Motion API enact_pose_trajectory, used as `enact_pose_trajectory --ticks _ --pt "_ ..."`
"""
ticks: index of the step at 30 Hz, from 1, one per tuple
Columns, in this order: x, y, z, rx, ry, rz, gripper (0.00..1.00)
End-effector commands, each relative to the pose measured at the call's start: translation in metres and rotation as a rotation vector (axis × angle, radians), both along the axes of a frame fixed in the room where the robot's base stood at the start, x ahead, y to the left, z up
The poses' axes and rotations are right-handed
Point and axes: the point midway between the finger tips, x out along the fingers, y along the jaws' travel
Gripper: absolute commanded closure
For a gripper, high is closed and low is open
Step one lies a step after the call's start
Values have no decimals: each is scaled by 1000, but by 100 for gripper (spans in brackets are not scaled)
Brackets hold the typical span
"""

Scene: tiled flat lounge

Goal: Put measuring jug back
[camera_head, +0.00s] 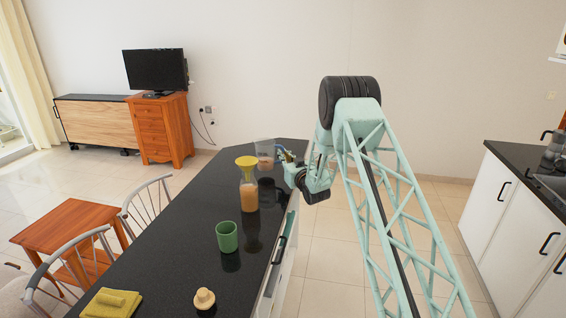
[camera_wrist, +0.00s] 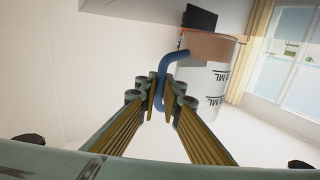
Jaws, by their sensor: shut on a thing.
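The measuring jug (camera_head: 265,152) is a clear cup with a blue handle, near the far end of the black counter (camera_head: 180,233). In the wrist view the jug (camera_wrist: 208,85) shows ML markings and a brownish band near its top edge in the picture. My gripper (camera_head: 287,157) is at the jug's right side in the head view. In the wrist view my gripper (camera_wrist: 162,103) is shut on the blue handle (camera_wrist: 166,70). I cannot tell whether the jug's base touches the counter.
A carafe with a yellow top (camera_head: 249,190) stands close in front of the jug. A green mug (camera_head: 227,237), a wooden-topped item (camera_head: 204,299) and a yellow cloth (camera_head: 108,303) are nearer on the counter. Chairs line its left side. The counter's left middle is clear.

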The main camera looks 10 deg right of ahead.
Motion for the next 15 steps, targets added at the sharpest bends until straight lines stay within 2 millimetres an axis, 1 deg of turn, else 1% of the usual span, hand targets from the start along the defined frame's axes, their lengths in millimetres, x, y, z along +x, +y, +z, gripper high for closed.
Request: enact_pose_trajectory --ticks 4,10,15 --pt "0 0 -5 0 -1 0 100" --pt "0 0 -25 1 -1 0 100" --pt "0 0 -33 0 -2 0 100"
